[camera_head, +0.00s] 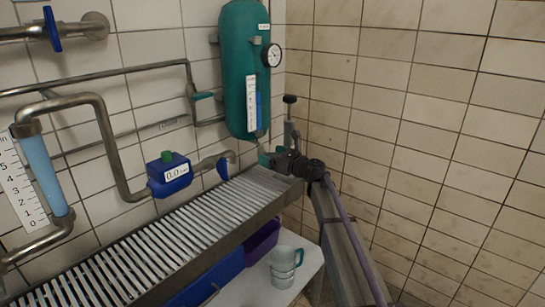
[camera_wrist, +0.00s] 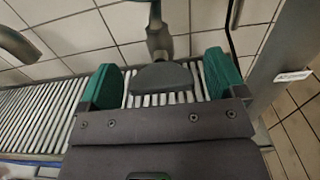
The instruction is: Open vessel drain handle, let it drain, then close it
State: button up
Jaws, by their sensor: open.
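The vessel (camera_head: 245,60) is a green tank high on the back wall, with a white scale and a blue level strip on its front. My gripper (camera_head: 266,157) is just below the vessel, over the far right end of the grated channel. In the wrist view my gripper (camera_wrist: 161,76) is open, its two green fingers well apart. A dark grey, rounded handle (camera_wrist: 160,77), which looks like the drain handle, lies between the fingers with gaps at both sides. It joins a vertical pipe (camera_wrist: 158,38). In the head view my gripper hides the handle. No flowing liquid is visible.
The metal grate (camera_head: 150,245) runs along the wall below. A blue flow meter (camera_head: 169,175) and a blue valve handle (camera_head: 223,168) sit left of the vessel. A pressure gauge (camera_head: 271,55) juts from the vessel. A cup stack (camera_head: 285,265) stands on a white surface below.

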jog(key=shift+c, duration=0.4)
jog(key=c, duration=0.8)
jog(key=shift+c, duration=0.2)
jog(key=shift+n, duration=0.3)
jog(key=n, duration=0.4)
jog(key=shift+s, duration=0.1)
jog(key=n, duration=0.5)
jog(key=shift+a+f, duration=0.1)
jog(key=n, duration=0.4)
jog(key=shift+s, duration=0.1)
jog(key=n, duration=0.4)
jog(key=shift+f+n, duration=0.1)
jog(key=shift+n, duration=0.2)
